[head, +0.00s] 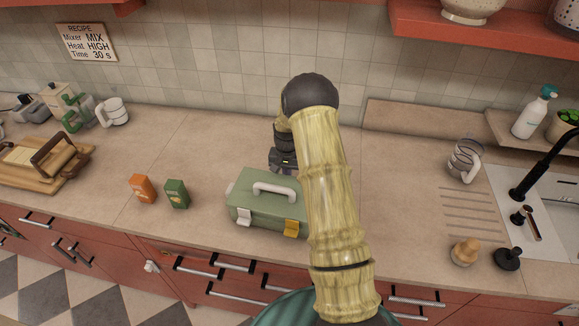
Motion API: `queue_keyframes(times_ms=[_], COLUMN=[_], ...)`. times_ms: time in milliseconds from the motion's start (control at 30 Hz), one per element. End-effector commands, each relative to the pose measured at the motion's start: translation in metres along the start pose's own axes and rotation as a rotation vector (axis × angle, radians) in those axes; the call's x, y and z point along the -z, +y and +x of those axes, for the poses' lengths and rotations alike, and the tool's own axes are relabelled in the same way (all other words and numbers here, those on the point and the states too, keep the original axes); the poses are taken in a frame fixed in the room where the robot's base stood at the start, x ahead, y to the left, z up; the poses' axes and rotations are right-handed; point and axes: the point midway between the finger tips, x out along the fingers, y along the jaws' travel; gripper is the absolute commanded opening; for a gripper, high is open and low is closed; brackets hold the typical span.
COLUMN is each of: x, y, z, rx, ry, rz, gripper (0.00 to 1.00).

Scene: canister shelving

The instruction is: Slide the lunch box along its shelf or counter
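The lunch box (258,207) is a green case with a pale handle on its lid, a white latch and a yellow latch on its front. It sits upright on the counter (205,150) near the front edge, in the middle of the head view. My arm passes in front of its right end and hides part of it. My gripper (284,169) is just behind the lunch box at its back right. Its fingertips are hidden, so I cannot tell whether it is open or shut, or whether it touches the box.
An orange carton (143,189) and a green carton (177,194) stand left of the lunch box. A wooden board (35,180) is farther left. A glass jug (464,159), a wooden-topped stopper (464,252) and the sink (550,215) are at right. Bare counter lies behind the box.

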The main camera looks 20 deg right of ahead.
Motion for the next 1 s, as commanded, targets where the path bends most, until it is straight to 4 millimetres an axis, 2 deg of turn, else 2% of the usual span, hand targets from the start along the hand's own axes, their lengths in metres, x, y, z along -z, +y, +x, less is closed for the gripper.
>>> queue_keyframes(times_ms=[267, 800, 1000], x=[0.026, 0.026, 0.024], y=[-0.001, 0.002, 0.000], z=[0.002, -0.087, -0.099], rx=[0.000, 0.000, -0.001], ry=[0.000, 0.001, -0.001], rz=[-0.008, -0.003, -0.007], gripper=[0.00, 0.00, 0.00])
